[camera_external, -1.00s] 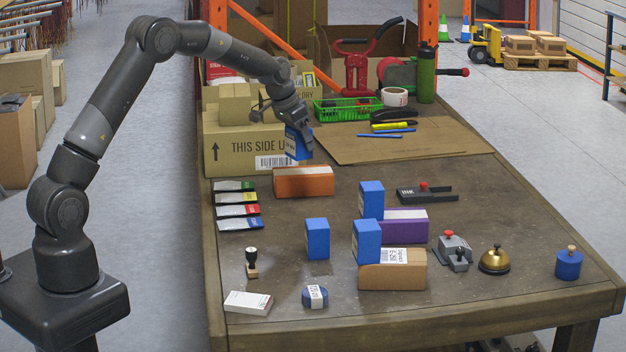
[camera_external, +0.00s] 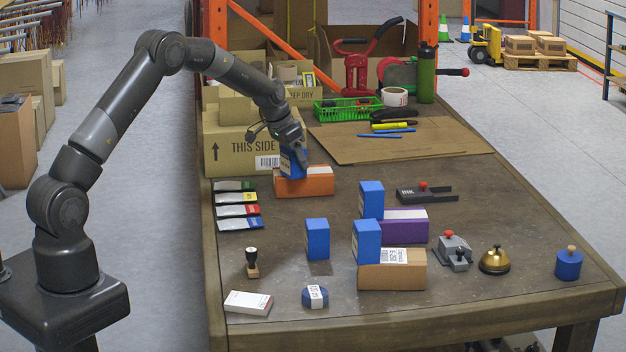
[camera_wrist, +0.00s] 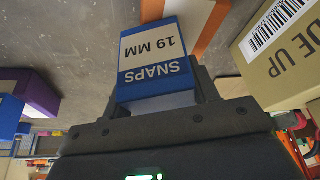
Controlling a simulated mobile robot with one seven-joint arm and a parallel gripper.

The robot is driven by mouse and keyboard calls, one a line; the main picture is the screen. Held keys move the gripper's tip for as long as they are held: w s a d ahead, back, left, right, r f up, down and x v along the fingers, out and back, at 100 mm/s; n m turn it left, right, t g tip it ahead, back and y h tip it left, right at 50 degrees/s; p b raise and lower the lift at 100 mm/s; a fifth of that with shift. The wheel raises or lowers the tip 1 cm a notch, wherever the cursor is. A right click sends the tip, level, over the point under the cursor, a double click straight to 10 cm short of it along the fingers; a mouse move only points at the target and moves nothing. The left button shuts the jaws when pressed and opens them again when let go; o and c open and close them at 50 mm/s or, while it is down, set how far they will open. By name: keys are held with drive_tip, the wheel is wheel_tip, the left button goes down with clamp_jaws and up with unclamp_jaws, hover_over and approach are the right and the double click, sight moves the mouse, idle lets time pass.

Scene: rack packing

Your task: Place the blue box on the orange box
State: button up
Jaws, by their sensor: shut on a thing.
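My gripper (camera_external: 291,151) is shut on a blue box (camera_external: 293,163) with a white label. In the wrist view the held blue box (camera_wrist: 156,62) reads "SNAPS 19 MM" between the fingers. The orange box (camera_external: 310,186) lies on the table with a white stripe on top. The held box is upright at the left part of the orange box's top; whether it touches cannot be told. The orange box (camera_wrist: 207,22) shows partly behind it in the wrist view.
A large carton (camera_external: 228,160) stands close behind and left of the orange box. A lone blue box (camera_external: 317,238) stands on the table nearer the front. Label packets (camera_external: 236,210) lie at the left edge.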

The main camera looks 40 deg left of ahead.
drive_tip(key=o, duration=1.1)
drive_tip(key=shift+f, duration=0.1)
drive_tip(key=shift+c, duration=0.2)
drive_tip(key=s+f+v, duration=0.1)
drive_tip(key=s+v, duration=0.2)
drive_tip(key=v, duration=0.9)
drive_tip(key=s+d+f+v, duration=0.1)
drive_tip(key=s+v, duration=0.2)
drive_tip(key=v, duration=1)
drive_tip(key=s+a+r+n+t+y, duration=0.1)
drive_tip(key=s+r+n, duration=0.15)
drive_tip(key=s, duration=0.95)
drive_tip(key=s+a+r+n, duration=0.1)
drive_tip(key=s+r, duration=0.2)
drive_tip(key=s, duration=1)
drive_tip(key=s+a+f, duration=0.1)
drive_tip(key=s+f, duration=0.2)
drive_tip(key=s, duration=0.9)
drive_tip(key=shift+a+f+n+y, duration=0.2)
drive_tip(key=shift+f+n+y, duration=0.15)
drive_tip(key=shift+n+y, duration=0.1)
